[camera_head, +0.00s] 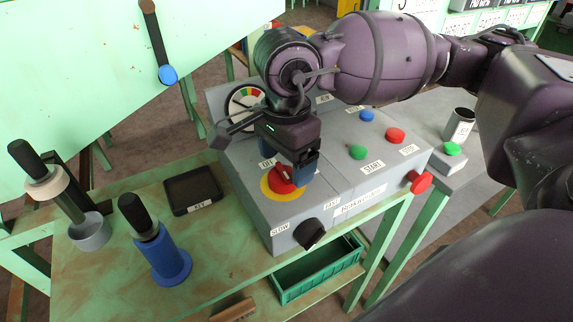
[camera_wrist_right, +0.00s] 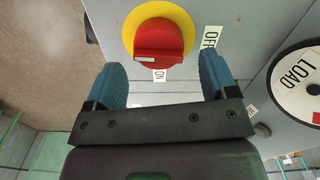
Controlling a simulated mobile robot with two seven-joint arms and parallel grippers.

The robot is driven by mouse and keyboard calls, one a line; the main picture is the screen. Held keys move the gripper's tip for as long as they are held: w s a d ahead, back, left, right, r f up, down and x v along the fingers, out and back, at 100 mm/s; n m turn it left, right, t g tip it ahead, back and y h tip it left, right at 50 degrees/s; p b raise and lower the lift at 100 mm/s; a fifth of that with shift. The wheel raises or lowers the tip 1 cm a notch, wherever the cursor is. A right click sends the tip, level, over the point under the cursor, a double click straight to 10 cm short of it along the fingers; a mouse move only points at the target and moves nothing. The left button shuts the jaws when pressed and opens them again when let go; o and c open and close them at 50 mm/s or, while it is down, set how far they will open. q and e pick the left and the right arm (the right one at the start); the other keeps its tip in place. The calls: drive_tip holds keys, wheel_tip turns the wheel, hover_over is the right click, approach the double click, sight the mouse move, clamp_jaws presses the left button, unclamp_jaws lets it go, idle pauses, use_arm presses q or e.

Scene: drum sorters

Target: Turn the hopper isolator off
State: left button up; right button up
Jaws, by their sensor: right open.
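The hopper isolator is a red rotary knob (camera_head: 280,184) on a yellow disc (camera_head: 270,192), on top of the grey control box. The knob also shows in the right wrist view (camera_wrist_right: 158,38), with its raised bar lying crosswise. There, an ON label (camera_wrist_right: 159,76) is below the knob and an OFF label (camera_wrist_right: 210,37) is to its right. My right gripper (camera_head: 298,170) is just over the knob, pointing down. In the wrist view its blue fingers (camera_wrist_right: 163,76) are spread, with nothing held between them. Contact with the knob cannot be told. My left gripper is out of view.
The box carries a blue button (camera_head: 367,116), a green button (camera_head: 358,152), a red button (camera_head: 395,135), a black knob (camera_head: 309,233) and a red side button (camera_head: 420,181). A gauge (camera_head: 246,101) stands behind. A black key tray (camera_head: 193,190) and a blue-based handle (camera_head: 170,262) are left.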

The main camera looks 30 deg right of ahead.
wheel_tip(320, 180, up, 9)
drive_tip(key=shift+f+p, duration=0.2)
drive_tip(key=shift+p, duration=0.2)
idle(0.4)
